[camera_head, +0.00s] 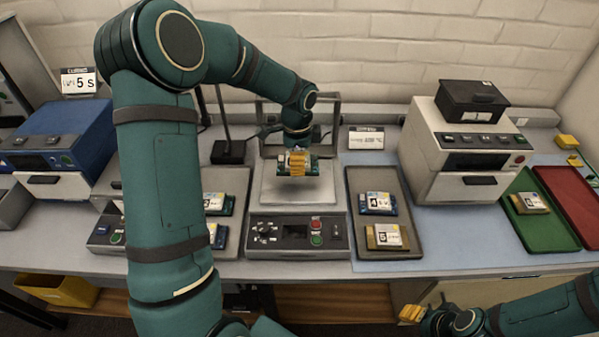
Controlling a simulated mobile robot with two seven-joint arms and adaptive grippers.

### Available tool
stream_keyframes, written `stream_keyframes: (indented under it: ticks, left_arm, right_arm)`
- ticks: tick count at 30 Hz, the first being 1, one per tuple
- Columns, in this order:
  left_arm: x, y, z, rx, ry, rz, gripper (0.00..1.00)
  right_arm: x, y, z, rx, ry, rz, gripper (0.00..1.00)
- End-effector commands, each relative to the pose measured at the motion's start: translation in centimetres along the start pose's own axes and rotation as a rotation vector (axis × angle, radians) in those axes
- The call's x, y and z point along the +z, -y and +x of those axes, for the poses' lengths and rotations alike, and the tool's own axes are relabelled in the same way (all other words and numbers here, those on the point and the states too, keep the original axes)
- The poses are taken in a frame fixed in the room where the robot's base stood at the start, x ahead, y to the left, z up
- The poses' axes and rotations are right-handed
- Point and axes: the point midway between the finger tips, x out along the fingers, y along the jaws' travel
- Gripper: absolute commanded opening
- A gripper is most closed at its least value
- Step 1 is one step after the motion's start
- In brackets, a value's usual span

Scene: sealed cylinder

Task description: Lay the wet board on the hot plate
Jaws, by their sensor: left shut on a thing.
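My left gripper (297,158) is over the hot plate (318,192), with its yellow fingers shut on a green-edged board (309,171). The board appears to be a little above the pale plate surface, with a shadow below it; the fingers hide much of it, and I cannot read a label or see if it is wet. The hot plate has a grey control front with a dark display and green and red buttons. My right gripper (411,313) is low at the right, in front of the bench, with yellow fingertips; its opening is unclear.
A dark tray (386,183) right of the hot plate holds two labelled boards. Two more boards lie left of it, partly behind my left arm. A green tray (525,232) holds one board; a red tray (574,195) looks empty. Blue and white machines stand at either side.

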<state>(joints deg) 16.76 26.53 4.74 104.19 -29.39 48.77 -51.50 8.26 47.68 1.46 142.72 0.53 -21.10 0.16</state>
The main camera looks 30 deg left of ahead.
Motion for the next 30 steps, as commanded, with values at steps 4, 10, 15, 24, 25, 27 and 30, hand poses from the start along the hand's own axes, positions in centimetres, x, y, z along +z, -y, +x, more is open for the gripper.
stream_keyframes:
  ticks: [4, 10, 15, 24, 25, 27, 30]
  left_arm:
    - [0.0, 0.0, 1.4, -0.001, 0.0, 0.001, 0.25]
    - [0.0, 0.0, 3.3, 0.001, 0.0, 0.001, 0.25]
    - [-0.1, 0.0, 5.2, -0.001, 0.0, 0.002, 0.25]
    - [-0.1, 0.0, 5.4, -0.002, -0.001, 0.001, 0.25]
    - [-0.1, 0.0, 5.5, -0.002, -0.001, 0.001, 0.25]
    - [0.0, 0.0, 5.5, -0.002, -0.001, 0.001, 0.81]
    - [0.0, 0.0, 5.4, -0.002, -0.001, 0.001, 0.95]
  right_arm:
    - [0.0, 0.0, 0.1, 0.0, -0.001, 0.0, 0.47]
    - [0.0, -0.1, 0.2, 0.001, -0.001, 0.0, 0.47]
    - [0.0, -0.1, 0.3, 0.001, -0.001, 0.0, 0.47]
    - [0.0, -0.1, 0.5, 0.001, -0.001, 0.0, 0.47]
    - [0.0, -0.2, 0.5, 0.001, -0.001, 0.0, 0.47]
    - [0.0, -0.2, 0.5, 0.001, -0.001, 0.0, 0.47]
    - [0.0, -0.1, 0.5, 0.001, -0.001, 0.0, 0.47]
